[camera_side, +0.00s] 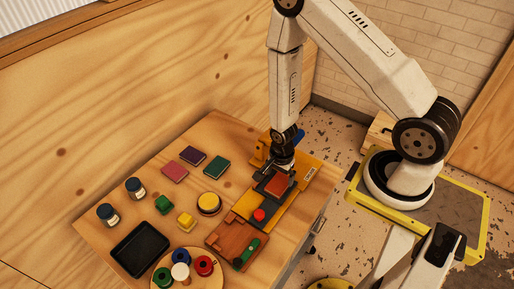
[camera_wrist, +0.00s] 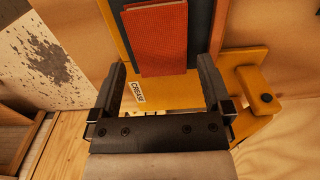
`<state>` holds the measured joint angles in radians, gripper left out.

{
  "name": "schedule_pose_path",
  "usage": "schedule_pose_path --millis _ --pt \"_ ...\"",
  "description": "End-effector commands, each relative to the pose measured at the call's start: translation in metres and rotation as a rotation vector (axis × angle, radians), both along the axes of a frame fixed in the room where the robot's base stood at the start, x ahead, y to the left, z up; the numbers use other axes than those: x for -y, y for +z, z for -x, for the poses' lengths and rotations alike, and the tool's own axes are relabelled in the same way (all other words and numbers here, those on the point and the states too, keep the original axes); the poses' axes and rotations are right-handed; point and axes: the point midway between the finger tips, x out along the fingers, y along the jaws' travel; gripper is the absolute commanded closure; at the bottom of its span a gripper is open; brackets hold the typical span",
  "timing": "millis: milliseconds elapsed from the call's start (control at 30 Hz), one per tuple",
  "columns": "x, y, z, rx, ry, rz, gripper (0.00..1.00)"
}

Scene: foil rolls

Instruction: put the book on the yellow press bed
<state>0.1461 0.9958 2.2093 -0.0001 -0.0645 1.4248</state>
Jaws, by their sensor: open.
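An orange-red book (camera_side: 277,186) lies flat on a dark pad on the yellow press bed (camera_side: 308,172). In the wrist view the book (camera_wrist: 160,35) shows from above, with the dark pad (camera_wrist: 201,30) beside it and the yellow bed (camera_wrist: 170,95) below its near end. My gripper (camera_side: 282,171) is just above the bed at the book's far end in the side view. In the wrist view my gripper (camera_wrist: 162,66) is open, with a finger on each side of the book's near end and a gap to both. Part of the bed is hidden by my gripper.
Pink (camera_side: 174,173), purple (camera_side: 192,156) and green (camera_side: 217,167) books lie at the table's back. Jars, small blocks, a black tray (camera_side: 140,248) and a round board (camera_side: 190,284) with foil rolls stand at left and front. A red knob (camera_side: 259,215) stands near the book.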

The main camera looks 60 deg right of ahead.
Motion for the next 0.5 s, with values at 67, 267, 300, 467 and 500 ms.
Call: schedule_pose_path --millis 67,267,300,467,500 --pt "0.0 0.009 0.0 0.0 0.0 0.0 0.0" --pt "0.0 0.029 0.0 0.001 -0.001 0.0 0.0" --pt "0.0 0.033 -0.001 0.002 -0.001 0.0 0.0" --pt "0.0 0.049 -0.001 0.002 0.0 0.0 0.0" --pt "0.0 0.052 -0.001 0.002 0.0 0.0 0.0"
